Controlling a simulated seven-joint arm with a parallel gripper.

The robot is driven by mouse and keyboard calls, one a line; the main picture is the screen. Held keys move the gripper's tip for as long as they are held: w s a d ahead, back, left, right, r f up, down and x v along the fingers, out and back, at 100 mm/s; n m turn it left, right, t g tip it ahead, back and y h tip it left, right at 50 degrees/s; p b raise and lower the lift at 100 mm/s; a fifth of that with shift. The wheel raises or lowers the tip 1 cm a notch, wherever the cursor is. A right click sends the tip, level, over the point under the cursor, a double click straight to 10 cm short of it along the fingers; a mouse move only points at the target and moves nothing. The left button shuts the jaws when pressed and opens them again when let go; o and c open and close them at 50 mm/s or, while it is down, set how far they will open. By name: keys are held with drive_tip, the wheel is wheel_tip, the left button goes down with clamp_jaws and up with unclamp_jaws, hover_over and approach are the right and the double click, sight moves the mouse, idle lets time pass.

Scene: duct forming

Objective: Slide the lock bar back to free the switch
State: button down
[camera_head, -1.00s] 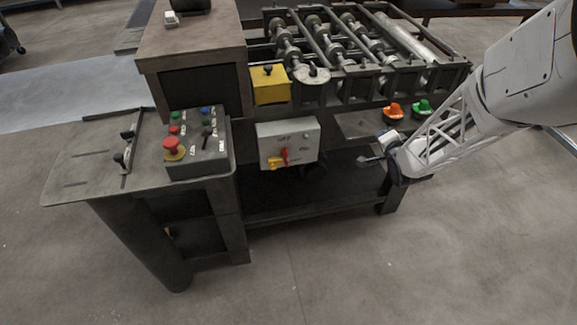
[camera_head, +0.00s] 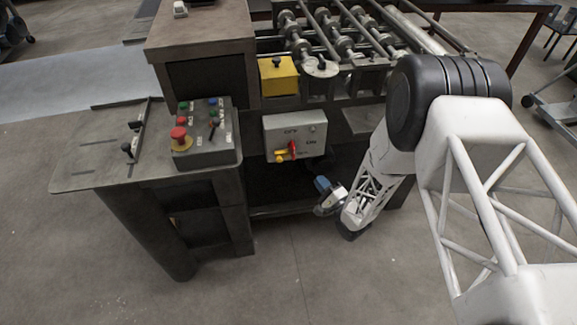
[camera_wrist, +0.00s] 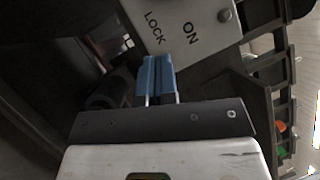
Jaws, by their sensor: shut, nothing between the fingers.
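The grey switch box (camera_head: 303,128) is on the front of the machine, marked OFF and ON. Its red switch handle (camera_head: 292,149) is on the lower part of its face. The yellow lock bar (camera_head: 280,156) is just left of and below the handle. My gripper (camera_head: 321,184) is below and right of the box, apart from it in this view. In the wrist view, the blue fingers (camera_wrist: 157,72) are together and empty, pointing toward the box face (camera_wrist: 190,18) with LOCK and ON lettering. The lock bar is not clear there.
A control box (camera_head: 205,140) with buttons stands on the left shelf (camera_head: 85,170). A yellow box (camera_head: 278,76) is above the switch box. Rollers (camera_head: 330,35) lie behind. My arm covers the right of the machine. Open floor (camera_head: 260,285) is in front.

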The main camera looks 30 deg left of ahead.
drive_tip(key=shift+s+a+f+g+y, duration=0.15)
drive_tip(key=shift+s+f+g+y, duration=0.3)
drive_tip(key=shift+s+f, duration=0.85)
drive_tip(key=shift+a+r, duration=0.15)
drive_tip(key=shift+r, duration=0.05)
approach(281, 156)
drive_tip(key=w+a, duration=0.2)
drive_tip(key=w, duration=0.1)
drive_tip(key=shift+s+a+r, duration=0.25)
drive_tip(key=shift+a, duration=0.25)
drive_tip(key=shift+s+a+r, duration=0.2)
drive_tip(key=shift+a+r, duration=0.05)
drive_tip(key=shift+a, duration=0.3)
drive_tip(key=shift+s+a+r, duration=0.25)
drive_tip(key=shift+a+r, duration=0.05)
drive_tip(key=shift+a, duration=0.2)
drive_tip(key=shift+s+a, duration=1.25)
